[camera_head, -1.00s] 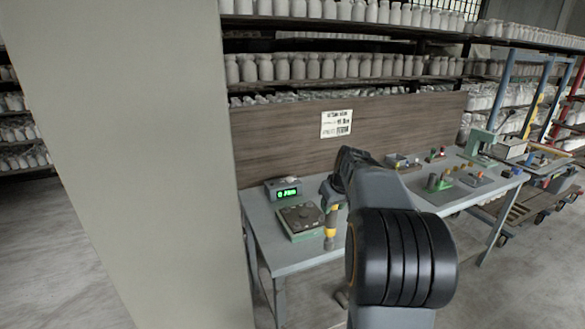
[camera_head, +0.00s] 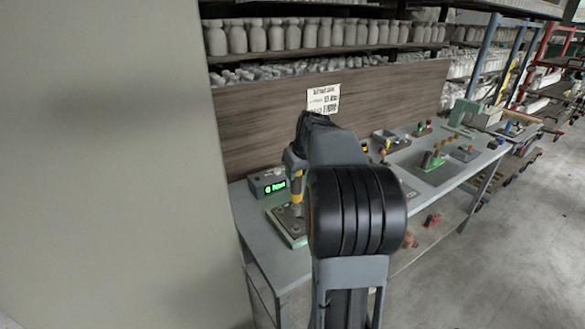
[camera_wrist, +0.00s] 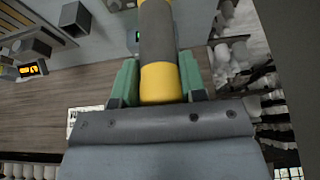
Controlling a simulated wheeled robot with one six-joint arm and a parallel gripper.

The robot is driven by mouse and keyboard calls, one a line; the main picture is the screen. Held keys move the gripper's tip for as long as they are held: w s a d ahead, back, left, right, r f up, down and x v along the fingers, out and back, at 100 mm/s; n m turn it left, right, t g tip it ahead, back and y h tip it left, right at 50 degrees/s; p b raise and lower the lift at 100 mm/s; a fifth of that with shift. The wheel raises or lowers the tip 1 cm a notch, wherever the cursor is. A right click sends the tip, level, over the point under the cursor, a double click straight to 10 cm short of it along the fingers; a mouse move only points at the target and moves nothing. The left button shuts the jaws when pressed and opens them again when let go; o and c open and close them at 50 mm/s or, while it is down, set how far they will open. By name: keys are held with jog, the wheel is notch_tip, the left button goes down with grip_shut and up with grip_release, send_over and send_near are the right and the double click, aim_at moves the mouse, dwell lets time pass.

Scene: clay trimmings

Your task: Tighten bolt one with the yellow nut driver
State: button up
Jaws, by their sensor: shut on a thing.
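The yellow nut driver (camera_head: 297,186) is held upright in my gripper (camera_head: 294,163) over the square green-edged fixture (camera_head: 287,238) at the near left of the bench. In the wrist view its yellow and dark grey handle (camera_wrist: 160,42) stands between the two green fingers of my gripper (camera_wrist: 158,78), which are shut on it. The driver's lower end is at or just above the fixture's dark top; I cannot tell if it touches. Bolt one cannot be made out. My arm hides the fixture's right side.
A box with a green display (camera_head: 268,185) stands behind the fixture. The grey bench (camera_head: 262,262) runs right, with a green block fixture (camera_head: 432,161) and several small parts. A wooden backboard (camera_head: 260,125) stands behind. A pale pillar (camera_head: 110,170) fills the left.

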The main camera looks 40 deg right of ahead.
aim_at(299, 188)
jog(key=shift+s, duration=0.15)
dwell(0.3)
jog(key=shift+f+b, duration=2.4)
jog(key=shift+f, duration=0.4)
jog(key=shift+f+b, duration=0.65)
jog(key=shift+f, duration=0.05)
jog(key=shift+s+a+f+b, duration=0.1)
jog(key=shift+f+b, duration=0.3)
jog(key=shift+f, duration=0.2)
dwell(3.4)
